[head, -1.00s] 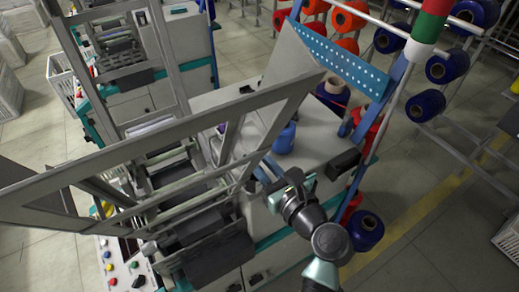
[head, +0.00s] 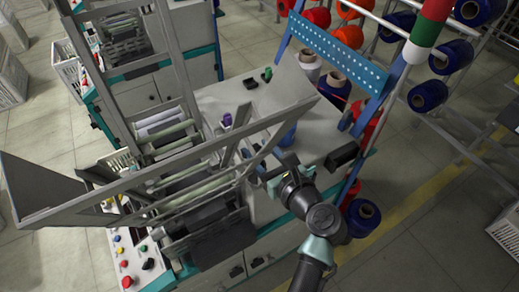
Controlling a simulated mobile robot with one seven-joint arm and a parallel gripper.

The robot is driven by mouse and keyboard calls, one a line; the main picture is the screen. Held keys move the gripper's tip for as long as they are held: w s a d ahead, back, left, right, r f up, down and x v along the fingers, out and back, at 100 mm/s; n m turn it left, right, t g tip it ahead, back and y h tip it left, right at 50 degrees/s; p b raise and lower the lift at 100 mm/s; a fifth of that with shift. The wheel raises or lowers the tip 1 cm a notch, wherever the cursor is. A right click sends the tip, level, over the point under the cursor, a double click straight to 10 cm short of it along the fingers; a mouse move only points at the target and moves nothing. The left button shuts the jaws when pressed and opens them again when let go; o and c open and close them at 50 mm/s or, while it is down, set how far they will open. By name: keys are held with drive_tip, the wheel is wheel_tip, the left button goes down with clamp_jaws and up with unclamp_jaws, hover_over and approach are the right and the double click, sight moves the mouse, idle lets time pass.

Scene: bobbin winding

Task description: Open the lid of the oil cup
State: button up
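No oil cup or lid can be made out for sure in the head view. A blue rounded container (head: 288,138) stands on the grey machine top, partly hidden behind a metal frame bar. A small purple piece (head: 227,120) stands further left, near the rollers. My gripper (head: 266,173) is at the end of my dark arm, over the front part of the machine top, in front of the blue container. Its fingers are small and partly hidden, so their opening and any contact are unclear.
A tilted grey metal frame (head: 165,182) spans the machine in front of the rollers. A black box (head: 341,156) sits at the machine top's right edge. Yarn cones (head: 335,84) stand behind. A blue perforated bar (head: 338,54) rises at right. A button panel (head: 130,258) is at lower left.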

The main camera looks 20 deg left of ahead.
drive_tip(key=b+v, duration=0.1)
drive_tip(key=v, duration=1.2)
drive_tip(key=shift+b, duration=0.3)
